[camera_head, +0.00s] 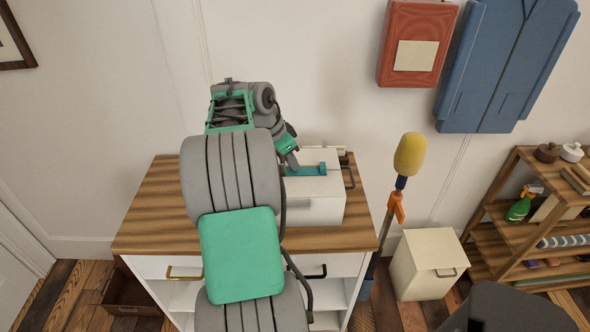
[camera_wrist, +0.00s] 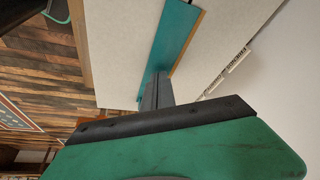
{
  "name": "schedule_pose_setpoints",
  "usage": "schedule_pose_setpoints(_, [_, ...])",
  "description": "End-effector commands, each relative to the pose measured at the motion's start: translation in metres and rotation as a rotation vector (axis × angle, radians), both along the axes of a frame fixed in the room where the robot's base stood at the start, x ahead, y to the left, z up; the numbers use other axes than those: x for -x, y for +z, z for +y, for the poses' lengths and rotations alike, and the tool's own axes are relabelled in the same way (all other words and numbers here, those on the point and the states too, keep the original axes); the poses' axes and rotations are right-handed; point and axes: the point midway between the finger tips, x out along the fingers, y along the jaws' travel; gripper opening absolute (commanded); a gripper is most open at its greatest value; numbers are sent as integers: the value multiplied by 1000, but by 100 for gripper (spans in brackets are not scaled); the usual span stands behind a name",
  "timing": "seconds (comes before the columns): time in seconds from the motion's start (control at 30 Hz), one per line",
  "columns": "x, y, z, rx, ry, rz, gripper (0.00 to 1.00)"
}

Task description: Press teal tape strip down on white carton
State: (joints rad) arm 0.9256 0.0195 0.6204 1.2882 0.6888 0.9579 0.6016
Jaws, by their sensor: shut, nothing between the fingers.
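The white carton (camera_head: 318,205) sits on the wooden top of the cabinet, partly hidden by my arm. It also shows in the wrist view (camera_wrist: 122,50). The teal tape strip (camera_head: 308,170) runs along the carton's top, with a raised bit at its right end. In the wrist view the teal strip (camera_wrist: 172,40) lies across the carton's pale surface, with a thin brown edge beside it. My gripper (camera_head: 293,165) is shut and empty, its fingertips at the left part of the strip. In the wrist view the fingertips (camera_wrist: 157,85) overlap the strip's near end; I cannot tell whether they touch it.
The wooden cabinet top (camera_head: 150,215) has free room on the left. A dark handle (camera_head: 348,175) is at the carton's right. A yellow-headed duster (camera_head: 409,155) stands right of the cabinet, near a white bin (camera_head: 428,262). A red box (camera_head: 416,45) hangs on the wall.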

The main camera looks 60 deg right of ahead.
Motion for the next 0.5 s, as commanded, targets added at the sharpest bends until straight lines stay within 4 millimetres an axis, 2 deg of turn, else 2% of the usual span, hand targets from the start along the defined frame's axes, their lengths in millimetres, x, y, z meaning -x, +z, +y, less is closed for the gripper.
schedule_pose_setpoints(0.03, [0,11,0,2,0,-1,0])
schedule_pose_setpoints(0.5, [0,55,0,2,0,-1,0])
